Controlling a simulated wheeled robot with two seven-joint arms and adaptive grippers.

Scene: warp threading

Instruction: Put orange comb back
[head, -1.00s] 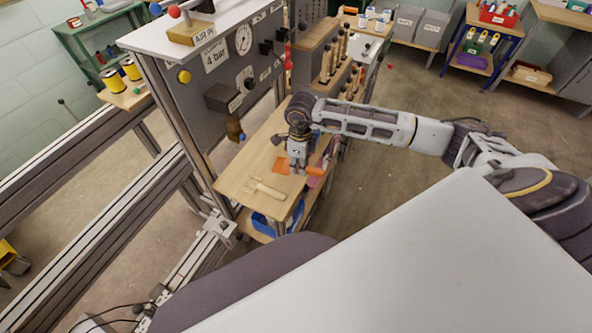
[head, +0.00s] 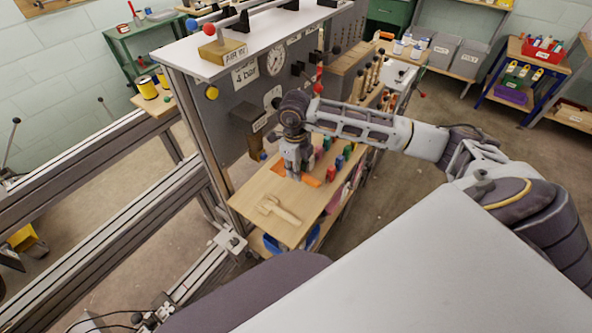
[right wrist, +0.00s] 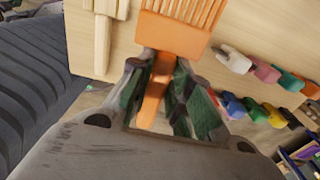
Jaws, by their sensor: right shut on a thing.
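My right gripper (head: 296,176) is low over the wooden bench top (head: 250,203). It is shut on the handle of the orange comb (right wrist: 181,35). In the right wrist view the comb's toothed head points away from the fingers (right wrist: 158,92), and its handle runs back between them. In the head view the orange comb (head: 311,181) shows in parts on both sides of the gripper, which hides its middle. I cannot tell whether the comb touches the bench. My left gripper is not in view.
A pale wooden fork-shaped tool (head: 280,210) lies on the bench, left of the comb in the right wrist view. Several coloured pegs (head: 331,172) line the bench's right side. The grey gauge panel (head: 225,115) stands behind.

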